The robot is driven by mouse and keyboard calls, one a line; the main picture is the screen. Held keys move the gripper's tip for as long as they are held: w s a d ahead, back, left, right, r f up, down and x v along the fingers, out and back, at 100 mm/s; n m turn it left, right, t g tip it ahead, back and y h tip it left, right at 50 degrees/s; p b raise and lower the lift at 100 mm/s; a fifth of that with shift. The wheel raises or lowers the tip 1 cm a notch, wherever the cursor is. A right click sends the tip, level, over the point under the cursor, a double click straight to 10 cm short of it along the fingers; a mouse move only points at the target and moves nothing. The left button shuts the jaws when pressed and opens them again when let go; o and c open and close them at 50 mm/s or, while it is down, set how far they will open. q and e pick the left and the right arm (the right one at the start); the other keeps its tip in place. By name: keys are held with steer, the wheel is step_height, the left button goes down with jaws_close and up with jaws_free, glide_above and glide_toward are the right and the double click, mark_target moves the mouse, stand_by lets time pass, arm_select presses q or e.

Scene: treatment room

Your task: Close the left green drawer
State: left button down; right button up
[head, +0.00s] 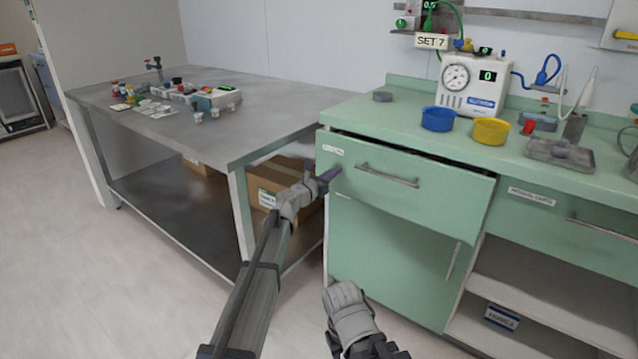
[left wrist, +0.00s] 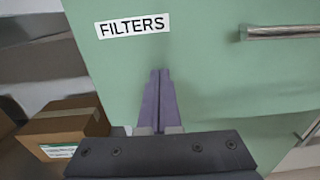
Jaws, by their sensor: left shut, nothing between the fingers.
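The left green drawer (head: 440,195) is at the left end of the green counter, with a silver handle (head: 388,175) and a FILTERS label. Its front stands out a little from the cabinet, with a dark gap along its top edge. The drawer front also fills much of the left wrist view (left wrist: 210,70). My left gripper (head: 332,174) is shut and empty. Its fingertips (left wrist: 160,75) are at the drawer front's left part, just below the label and left of the handle; I cannot tell whether they touch. My right gripper's fingers do not show.
A steel table (head: 270,105) with small items stands to the left, close to my left arm. A cardboard box (head: 285,180) sits on its lower shelf. The countertop holds a blue bowl (head: 438,119), a yellow bowl (head: 490,131) and a gauge device (head: 472,85).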

arm_select(q)
steer(key=x, duration=0.8)
steer(key=shift+w+d, duration=0.1)
steer(key=shift+w, duration=0.05)
steer(key=shift+w+d, duration=0.15)
steer(key=shift+w, duration=0.15)
